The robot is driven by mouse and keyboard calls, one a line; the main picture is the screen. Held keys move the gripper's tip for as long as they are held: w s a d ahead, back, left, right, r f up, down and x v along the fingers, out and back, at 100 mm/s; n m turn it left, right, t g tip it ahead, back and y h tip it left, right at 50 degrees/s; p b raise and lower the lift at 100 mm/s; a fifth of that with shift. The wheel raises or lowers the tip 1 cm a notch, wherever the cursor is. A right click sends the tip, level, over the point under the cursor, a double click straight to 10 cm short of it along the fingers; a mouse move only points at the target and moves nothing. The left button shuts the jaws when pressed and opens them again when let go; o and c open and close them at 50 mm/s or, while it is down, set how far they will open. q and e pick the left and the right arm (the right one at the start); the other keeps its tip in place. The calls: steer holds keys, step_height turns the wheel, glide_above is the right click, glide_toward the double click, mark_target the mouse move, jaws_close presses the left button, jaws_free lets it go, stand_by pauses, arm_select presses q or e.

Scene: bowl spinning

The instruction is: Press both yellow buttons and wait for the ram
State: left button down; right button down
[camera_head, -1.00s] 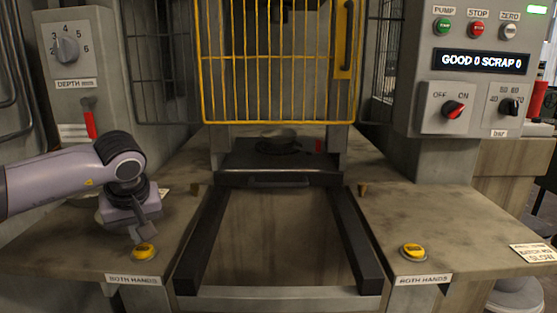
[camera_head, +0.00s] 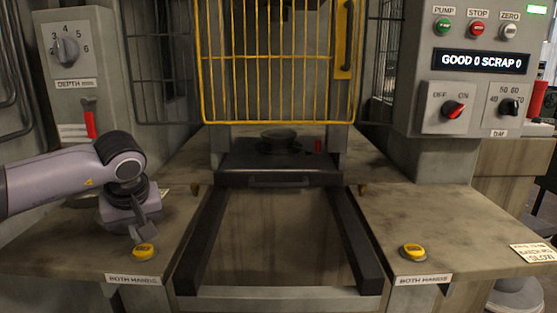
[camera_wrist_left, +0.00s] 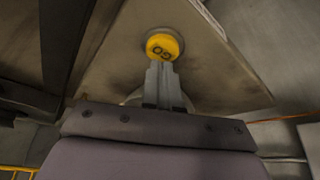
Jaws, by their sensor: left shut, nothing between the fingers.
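The left yellow button (camera_head: 143,251) sits on the left ledge of the press, above a "BOTH HANDS" label. The right yellow button (camera_head: 413,250) sits on the right ledge, with nothing over it. My left gripper (camera_head: 137,238) is shut and empty, pointing down at the left button's back edge. In the left wrist view its closed fingertips (camera_wrist_left: 160,66) are right beside the yellow button (camera_wrist_left: 163,46); I cannot tell whether they touch or press it. My right gripper is not in view. The ram is mostly hidden behind the yellow guard (camera_head: 280,115).
A dark round bowl-like piece (camera_head: 279,138) stands on the black die plate (camera_head: 280,162) under the guard. Two dark rails run forward from it. The right panel's display (camera_head: 480,62) reads GOOD 0 SCRAP 0. The right ledge (camera_head: 440,215) is clear around its button.

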arm_select(q)
steer(key=shift+f, duration=0.2)
stand_by(0.3)
steer(key=shift+f+b, duration=0.4)
steer(key=shift+f, duration=0.05)
steer(key=shift+r, duration=0.1)
steer(key=shift+r+p, duration=0.65)
steer(key=shift+p, duration=0.1)
